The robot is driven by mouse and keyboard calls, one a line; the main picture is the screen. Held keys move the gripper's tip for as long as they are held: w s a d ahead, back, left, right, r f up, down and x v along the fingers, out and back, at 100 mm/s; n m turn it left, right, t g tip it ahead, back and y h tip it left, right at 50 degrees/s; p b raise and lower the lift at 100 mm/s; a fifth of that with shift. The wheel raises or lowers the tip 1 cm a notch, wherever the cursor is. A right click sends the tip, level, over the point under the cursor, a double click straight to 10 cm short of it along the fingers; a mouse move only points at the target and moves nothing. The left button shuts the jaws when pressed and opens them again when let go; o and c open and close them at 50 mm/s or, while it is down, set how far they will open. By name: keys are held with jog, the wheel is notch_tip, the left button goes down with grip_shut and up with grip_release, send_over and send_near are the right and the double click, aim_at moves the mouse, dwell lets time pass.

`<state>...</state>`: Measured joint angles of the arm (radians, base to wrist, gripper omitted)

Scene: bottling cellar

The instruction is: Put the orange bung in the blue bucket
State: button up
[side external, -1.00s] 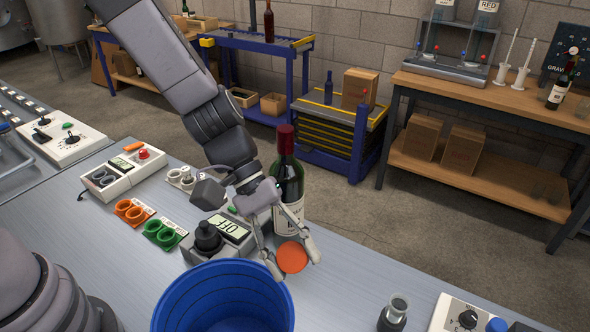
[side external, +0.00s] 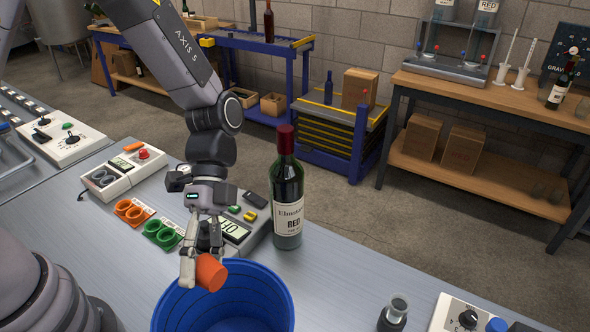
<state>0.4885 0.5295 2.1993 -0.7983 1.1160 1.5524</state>
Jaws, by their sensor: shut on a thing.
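The orange bung (side external: 211,273) is held between the fingertips of my gripper (side external: 203,268), which is shut on it. The bung is tilted and shows its side and round end. It appears above the far rim of the blue bucket (side external: 268,290), overlapping the bucket's opening in this view. I cannot tell how high above the rim it is. The bucket stands at the front of the grey table, its lower part cut off by the picture's bottom edge. The part of its inside that shows looks empty.
A wine bottle (side external: 287,190) stands upright close to the right of my gripper. A device with a display (side external: 236,231) sits behind the bucket.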

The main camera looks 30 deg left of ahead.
aim_at(207, 282)
notch_tip(207, 282, down, 10)
dwell(0.6)
jog(key=shift+f, duration=0.1)
jog(key=o, duration=1.2)
jog(key=shift+c, duration=0.2)
jog(key=shift+r, duration=3.5)
